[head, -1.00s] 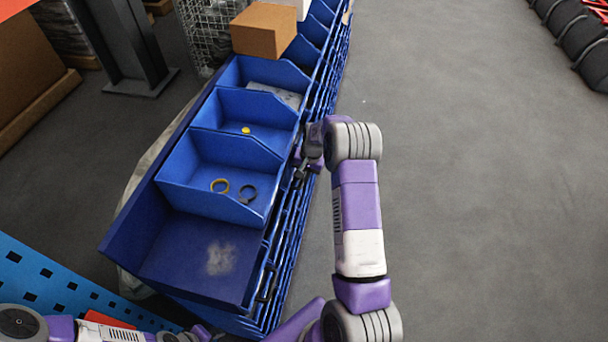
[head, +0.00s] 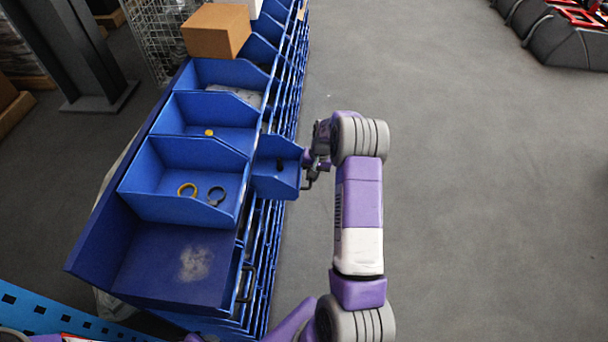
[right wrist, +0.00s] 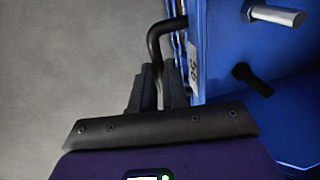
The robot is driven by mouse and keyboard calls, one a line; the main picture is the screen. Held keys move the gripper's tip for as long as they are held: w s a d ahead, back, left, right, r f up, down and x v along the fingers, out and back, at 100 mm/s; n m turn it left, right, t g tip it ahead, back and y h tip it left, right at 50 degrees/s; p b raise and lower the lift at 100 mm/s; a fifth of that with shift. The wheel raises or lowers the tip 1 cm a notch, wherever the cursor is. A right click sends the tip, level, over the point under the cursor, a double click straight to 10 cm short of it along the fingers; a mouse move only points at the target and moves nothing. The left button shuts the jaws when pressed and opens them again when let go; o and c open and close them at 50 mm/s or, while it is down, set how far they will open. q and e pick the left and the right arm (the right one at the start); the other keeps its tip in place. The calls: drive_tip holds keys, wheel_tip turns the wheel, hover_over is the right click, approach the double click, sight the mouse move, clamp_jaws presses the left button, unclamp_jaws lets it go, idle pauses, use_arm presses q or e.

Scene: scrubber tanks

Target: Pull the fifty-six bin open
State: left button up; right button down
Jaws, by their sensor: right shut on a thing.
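The fifty-six bin (head: 277,180) is a blue drawer standing partly out of the right side of the rack. Its front shows in the right wrist view (right wrist: 222,50) with a white label (right wrist: 193,66) reading 56, turned sideways. A dark bent handle (right wrist: 157,38) sticks out from that front. My right gripper (head: 311,172) is shut on the handle, and its fingers (right wrist: 157,88) lie around it. A dark peg-like piece (right wrist: 252,80) and a silver cylinder (right wrist: 278,15) show inside the bin. My left gripper is out of view.
A cardboard box (head: 216,31) sits further back. Grey floor (head: 450,190) to the right is clear.

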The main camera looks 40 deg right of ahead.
idle(0.3)
drive_tip(key=c, duration=1.1)
unclamp_jaws()
drive_tip(key=shift+c, duration=0.2)
wheel_tip(320, 180, up, 8)
drive_tip(key=s+d+p, duration=0.1)
drive_tip(key=shift+f, duration=0.25)
